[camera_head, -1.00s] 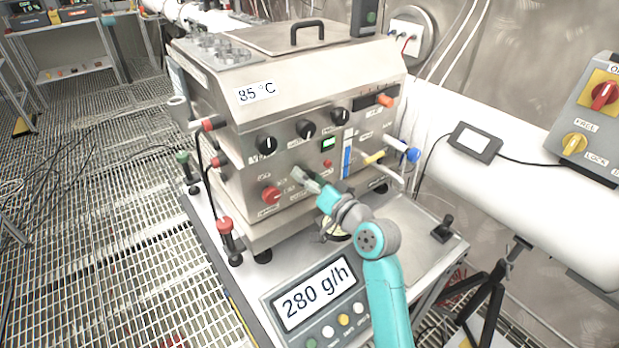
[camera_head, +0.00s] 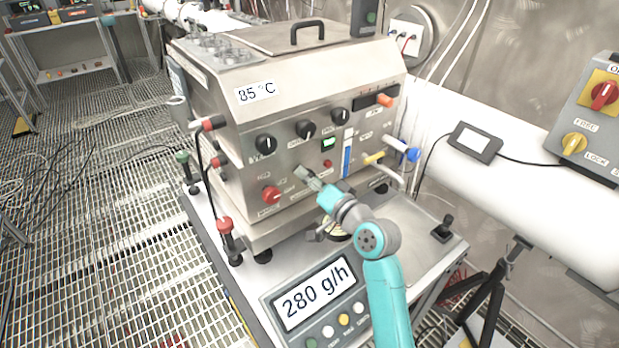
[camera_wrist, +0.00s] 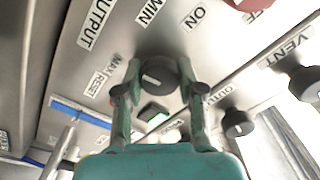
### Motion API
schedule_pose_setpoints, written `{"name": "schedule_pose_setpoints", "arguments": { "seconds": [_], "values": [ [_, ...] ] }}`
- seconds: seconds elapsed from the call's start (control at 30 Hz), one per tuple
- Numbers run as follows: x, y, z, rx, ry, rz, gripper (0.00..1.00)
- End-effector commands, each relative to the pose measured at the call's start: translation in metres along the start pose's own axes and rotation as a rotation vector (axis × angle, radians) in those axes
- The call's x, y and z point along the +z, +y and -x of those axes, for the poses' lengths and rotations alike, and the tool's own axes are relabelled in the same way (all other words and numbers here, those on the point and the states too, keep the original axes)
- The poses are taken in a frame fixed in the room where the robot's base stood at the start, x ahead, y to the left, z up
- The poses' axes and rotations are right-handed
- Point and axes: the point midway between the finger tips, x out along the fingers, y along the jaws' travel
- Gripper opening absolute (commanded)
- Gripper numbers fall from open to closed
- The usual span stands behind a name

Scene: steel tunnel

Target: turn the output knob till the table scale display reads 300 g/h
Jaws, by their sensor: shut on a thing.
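The black output knob (camera_wrist: 158,75) with a white pointer mark sits on the steel machine front, near the OUTPUT, MIN and MAX labels. My gripper (camera_wrist: 160,68) is shut on it, one finger on each side. In the head view my gripper (camera_head: 304,174) reaches the lower front panel and hides the knob. The table scale display (camera_head: 316,292) at the front of the machine's table reads 280 g/h.
Black knobs (camera_head: 305,128) line the panel above, and a red knob (camera_head: 271,195) is left of my gripper.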

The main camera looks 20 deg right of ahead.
Motion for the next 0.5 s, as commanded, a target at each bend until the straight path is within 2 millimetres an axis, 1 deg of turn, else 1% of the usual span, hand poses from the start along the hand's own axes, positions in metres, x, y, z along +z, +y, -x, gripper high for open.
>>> {"name": "schedule_pose_setpoints", "arguments": {
  "seconds": [0.03, 0.07, 0.1, 0.13, 0.17, 0.5],
  "values": [
    [-0.0002, 0.0003, 0.0, 0.001, 0.0, 0.001, 0.03],
    [-0.0002, 0.0003, 0.0, 0.001, 0.0, 0.001, 0.43],
    [-0.0002, 0.0003, 0.0, 0.001, 0.0, 0.001, 0.53],
    [-0.0002, 0.0003, 0.0, 0.001, 0.0, 0.001, 0.61],
    [-0.0002, 0.0003, 0.0, 0.001, 0.0, 0.001, 0.64],
    [-0.0001, 0.0004, 0.0024, 0.001, 0.0, 0.001, 0.64]
  ]
}}
